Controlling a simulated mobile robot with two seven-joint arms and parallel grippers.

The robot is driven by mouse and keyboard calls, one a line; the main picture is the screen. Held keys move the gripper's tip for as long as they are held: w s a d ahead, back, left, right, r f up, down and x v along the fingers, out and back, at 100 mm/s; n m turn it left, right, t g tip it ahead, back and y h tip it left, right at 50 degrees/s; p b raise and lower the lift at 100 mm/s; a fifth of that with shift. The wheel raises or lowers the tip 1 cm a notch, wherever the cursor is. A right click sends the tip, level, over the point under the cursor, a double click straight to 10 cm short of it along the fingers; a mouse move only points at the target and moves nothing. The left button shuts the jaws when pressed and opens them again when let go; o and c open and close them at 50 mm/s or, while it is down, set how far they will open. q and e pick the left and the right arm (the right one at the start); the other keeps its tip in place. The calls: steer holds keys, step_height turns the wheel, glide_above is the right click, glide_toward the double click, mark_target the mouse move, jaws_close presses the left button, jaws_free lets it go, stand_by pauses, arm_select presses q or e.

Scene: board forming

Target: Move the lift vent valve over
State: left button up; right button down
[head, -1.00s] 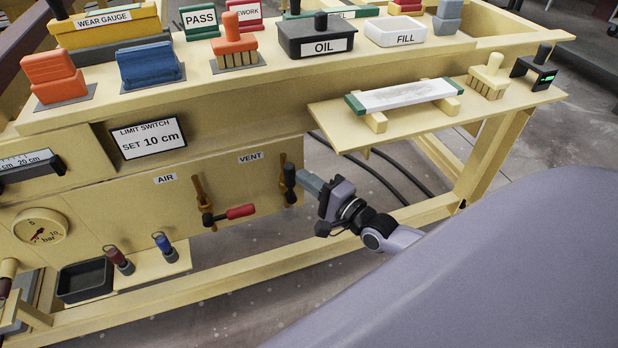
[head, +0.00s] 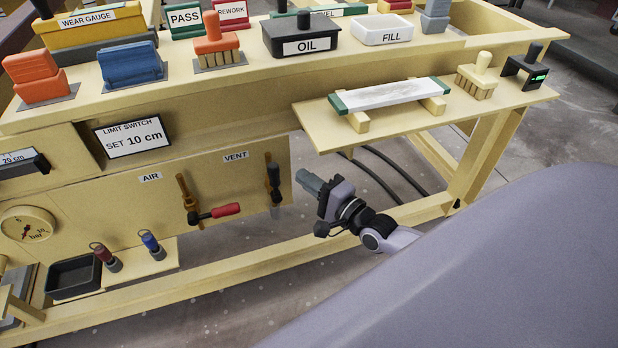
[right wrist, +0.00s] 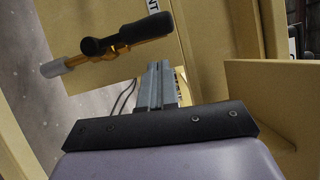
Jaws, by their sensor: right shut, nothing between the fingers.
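The vent valve (head: 273,184) is on the front panel under the VENT label (head: 236,156). It has a brass pipe and a black handle, which hangs about upright along the pipe in the head view. The black handle (right wrist: 145,28) and brass pipe also show at the top of the right wrist view. My right gripper (head: 306,181) is shut and empty, just right of the valve with a small gap between them. Its closed fingers (right wrist: 155,85) show in the right wrist view, below the handle. My left gripper is not in view.
The air valve (head: 215,213), with a red handle lying nearly level, is left of the vent valve. A side shelf (head: 385,122) juts out above my right gripper, carrying a white bar and a brush. A lower wooden rail (head: 250,272) runs below. Dark hoses (head: 375,172) hang behind.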

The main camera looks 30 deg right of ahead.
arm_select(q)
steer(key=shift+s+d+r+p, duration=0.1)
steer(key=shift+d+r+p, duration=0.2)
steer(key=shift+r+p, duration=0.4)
arm_select(e)
steer(key=v, duration=1)
steer(key=shift+d+r, duration=0.2)
steer(key=shift+r, duration=0.05)
steer(key=shift+s, duration=0.15)
steer(key=s+a+f+n+g+h, duration=0.1)
steer(key=s+a+f+n+g, duration=0.4)
steer(key=n, duration=0.4)
steer(key=s+a+f+n+g+h, duration=0.1)
steer(key=s+a+f+n+g, duration=0.25)
steer(key=a+n, duration=0.45)
arm_select(q)
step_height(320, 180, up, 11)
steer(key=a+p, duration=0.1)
steer(key=p, duration=1.2)
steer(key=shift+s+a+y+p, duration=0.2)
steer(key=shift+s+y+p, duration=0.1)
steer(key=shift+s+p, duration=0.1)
arm_select(e)
step_height(320, 180, up, 12)
steer(key=s+d+n, duration=0.1)
steer(key=s+d, duration=0.1)
steer(key=shift+d+n+t, duration=0.15)
steer(key=shift+n+t, duration=0.25)
steer(key=shift+t, duration=0.05)
